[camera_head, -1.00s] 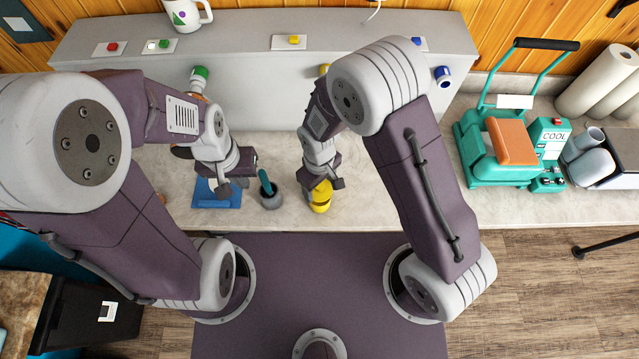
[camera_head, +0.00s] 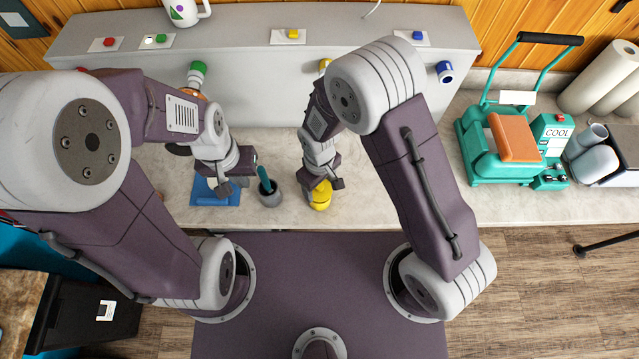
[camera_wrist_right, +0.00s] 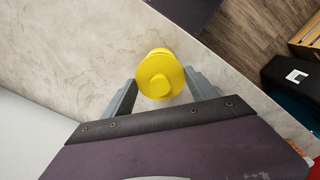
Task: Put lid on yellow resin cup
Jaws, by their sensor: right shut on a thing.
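The yellow lid (camera_wrist_right: 160,76) with a round knob is between the fingers of my right gripper (camera_wrist_right: 160,92), which is shut on it. In the head view my right gripper (camera_head: 321,190) is directly over the yellow resin cup (camera_head: 320,205), which stands upright on the counter. The lid appears to sit on or just against the cup's top; the fingers partly hide the contact. In the wrist view the lid covers most of the cup. My left gripper (camera_head: 234,185) looks open and empty, above a blue tray.
The blue tray (camera_head: 207,199) lies on the counter at left. A grey ledge with coloured buttons and nozzles runs along the back. A teal press (camera_head: 492,158) stands at right. Counter right of the yellow cup is clear.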

